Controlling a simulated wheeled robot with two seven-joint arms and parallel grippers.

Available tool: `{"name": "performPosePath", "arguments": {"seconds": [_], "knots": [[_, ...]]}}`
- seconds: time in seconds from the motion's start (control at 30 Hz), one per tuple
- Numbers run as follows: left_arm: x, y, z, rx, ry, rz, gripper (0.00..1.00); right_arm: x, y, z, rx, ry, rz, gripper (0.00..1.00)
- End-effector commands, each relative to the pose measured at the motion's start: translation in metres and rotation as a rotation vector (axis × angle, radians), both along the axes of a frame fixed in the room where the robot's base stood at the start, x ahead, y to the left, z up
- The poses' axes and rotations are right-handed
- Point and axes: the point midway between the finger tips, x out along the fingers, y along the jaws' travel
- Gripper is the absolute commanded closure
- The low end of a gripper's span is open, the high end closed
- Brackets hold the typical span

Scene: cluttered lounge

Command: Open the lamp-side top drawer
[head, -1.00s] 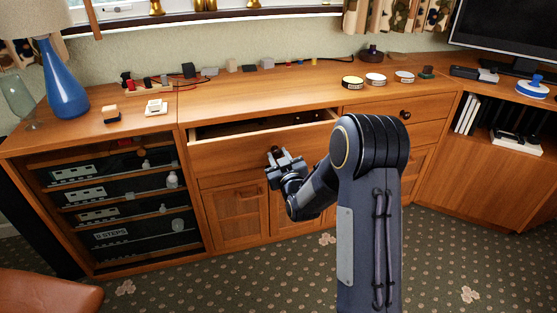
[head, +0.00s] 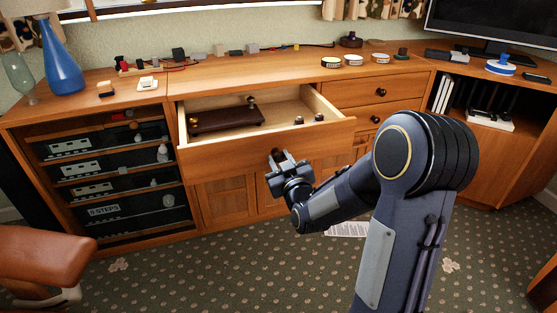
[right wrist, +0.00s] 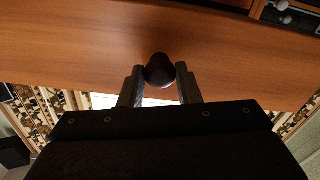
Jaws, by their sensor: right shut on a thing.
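The lamp-side top drawer (head: 228,153) is pulled well out of the wooden sideboard in the head view. In the right wrist view the two fingers sit on either side of the knob, against the wooden front. The blue lamp (head: 62,65) stands on the sideboard at the left. My left gripper is not in view.
Glass-fronted shelves (head: 110,170) with small models are left of the drawer. Another top drawer (head: 350,91) to the right is closed. A brown leather seat (head: 45,245) is at lower left. A white paper (head: 347,229) lies on the patterned carpet, which has free room.

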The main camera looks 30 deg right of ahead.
Motion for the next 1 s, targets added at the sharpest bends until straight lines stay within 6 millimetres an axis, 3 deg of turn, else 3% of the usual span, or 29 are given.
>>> {"name": "performPosePath", "arguments": {"seconds": [0.4,0.43,0.6,0.87,1.0], "knots": [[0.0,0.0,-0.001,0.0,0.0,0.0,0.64,-0.002,0.001,-0.002,0.003,0.007,0.001,1.0],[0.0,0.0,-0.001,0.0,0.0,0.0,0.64,-0.002,0.001,-0.002,0.003,0.007,0.001,0.69],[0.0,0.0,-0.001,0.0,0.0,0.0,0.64,-0.002,0.001,-0.001,0.001,0.005,0.001,0.48],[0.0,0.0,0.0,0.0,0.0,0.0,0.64,-0.002,0.001,-0.001,0.001,0.002,0.001,0.48],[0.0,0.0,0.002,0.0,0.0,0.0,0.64,-0.013,0.003,0.0,0.002,0.003,0.0,0.48]]}}
